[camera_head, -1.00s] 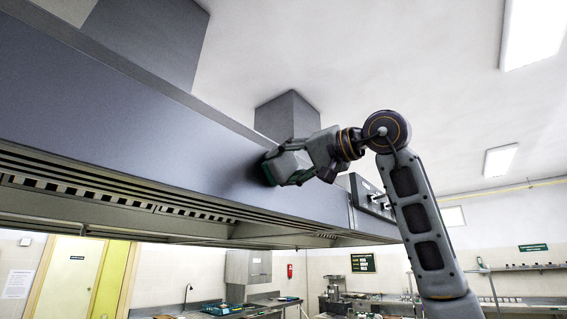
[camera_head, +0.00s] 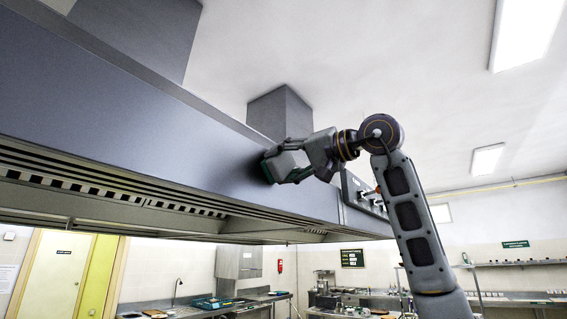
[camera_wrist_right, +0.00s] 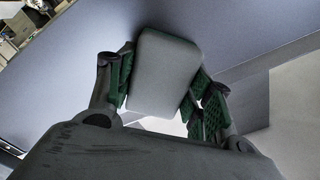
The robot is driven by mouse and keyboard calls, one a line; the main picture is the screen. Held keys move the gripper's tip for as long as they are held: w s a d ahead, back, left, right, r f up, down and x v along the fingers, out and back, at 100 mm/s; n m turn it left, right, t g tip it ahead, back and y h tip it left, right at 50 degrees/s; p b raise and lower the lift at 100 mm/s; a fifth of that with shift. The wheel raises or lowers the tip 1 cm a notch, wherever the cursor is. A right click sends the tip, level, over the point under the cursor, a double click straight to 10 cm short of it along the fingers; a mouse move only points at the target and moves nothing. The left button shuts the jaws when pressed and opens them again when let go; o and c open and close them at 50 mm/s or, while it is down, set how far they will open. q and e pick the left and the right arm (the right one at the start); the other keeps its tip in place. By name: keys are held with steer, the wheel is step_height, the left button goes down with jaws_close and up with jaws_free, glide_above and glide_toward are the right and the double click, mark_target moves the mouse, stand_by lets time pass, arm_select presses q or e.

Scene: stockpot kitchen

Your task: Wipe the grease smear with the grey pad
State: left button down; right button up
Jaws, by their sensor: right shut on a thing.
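The grey pad (camera_wrist_right: 165,75) is a light grey block with rounded edges. In the right wrist view it sits between the two green-lined fingers of my right gripper (camera_wrist_right: 162,92), which is shut on it. In the head view my right gripper (camera_head: 277,168) is at the front face of the large grey hood (camera_head: 150,125), and the pad there is hard to tell from the fingers. The pad looks close to the face or touching it; I cannot tell which. No grease smear is clearly visible; a dark shade beside the gripper may be shadow. My left gripper is not in view.
The hood's slatted underside (camera_head: 110,190) runs below the face. A control box (camera_head: 362,195) with knobs is at the hood's right end, behind my arm. A duct (camera_head: 280,112) rises above the hood. Counters and a yellow door (camera_head: 58,270) are far below.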

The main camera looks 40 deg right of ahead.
mark_target(294, 167)
steer(key=shift+w+d, duration=0.25)
steer(key=shift+d, duration=0.6)
steer(key=shift+w+d, duration=0.25)
steer(key=shift+d, duration=0.55)
steer(key=shift+s, duration=0.2)
steer(key=shift+v, duration=2.8)
steer(key=shift+d, duration=0.1)
steer(key=shift+v, duration=1.5)
